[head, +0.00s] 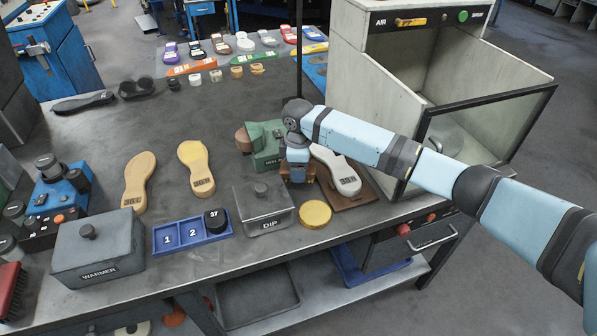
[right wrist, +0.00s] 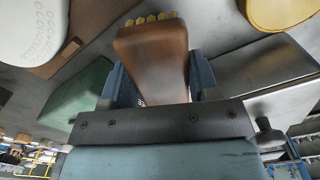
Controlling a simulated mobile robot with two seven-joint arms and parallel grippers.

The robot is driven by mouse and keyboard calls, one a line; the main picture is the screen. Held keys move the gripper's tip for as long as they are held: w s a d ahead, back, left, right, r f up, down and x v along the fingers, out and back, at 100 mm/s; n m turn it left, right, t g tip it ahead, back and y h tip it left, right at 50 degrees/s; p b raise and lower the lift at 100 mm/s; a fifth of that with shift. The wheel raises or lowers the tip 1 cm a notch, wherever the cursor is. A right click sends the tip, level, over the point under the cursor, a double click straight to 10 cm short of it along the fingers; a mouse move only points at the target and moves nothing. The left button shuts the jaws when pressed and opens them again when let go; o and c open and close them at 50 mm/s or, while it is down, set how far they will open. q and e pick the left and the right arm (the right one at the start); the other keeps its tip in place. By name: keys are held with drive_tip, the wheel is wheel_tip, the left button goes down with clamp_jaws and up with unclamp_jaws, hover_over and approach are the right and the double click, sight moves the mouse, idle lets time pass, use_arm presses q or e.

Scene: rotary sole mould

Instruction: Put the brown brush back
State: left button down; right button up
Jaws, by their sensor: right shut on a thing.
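The brown brush (right wrist: 152,60) is between the two fingers of my right gripper in the right wrist view, its yellowish bristles at the far end. My right gripper (head: 297,172) is shut on it. The brush is mostly hidden there by the gripper and arm. I cannot tell whether it touches the bench. My left gripper is not in view.
A brown board (head: 352,200) lies under the white sole. Near the gripper are the grey DIP box (head: 262,212) and a yellow disc (head: 315,213). The AIR booth (head: 385,80) stands behind right. Bare bench (head: 160,115) lies left of the green block.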

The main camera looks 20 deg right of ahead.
drive_tip(key=shift+f+p, duration=0.3)
drive_tip(key=shift+f, duration=0.15)
drive_tip(key=o, duration=0.8)
drive_tip(key=shift+r+b, duration=0.4)
drive_tip(key=shift+r, duration=0.15)
wheel_tip(320, 180, up, 12)
drive_tip(key=p, duration=1.2)
drive_tip(key=shift+p, duration=0.3)
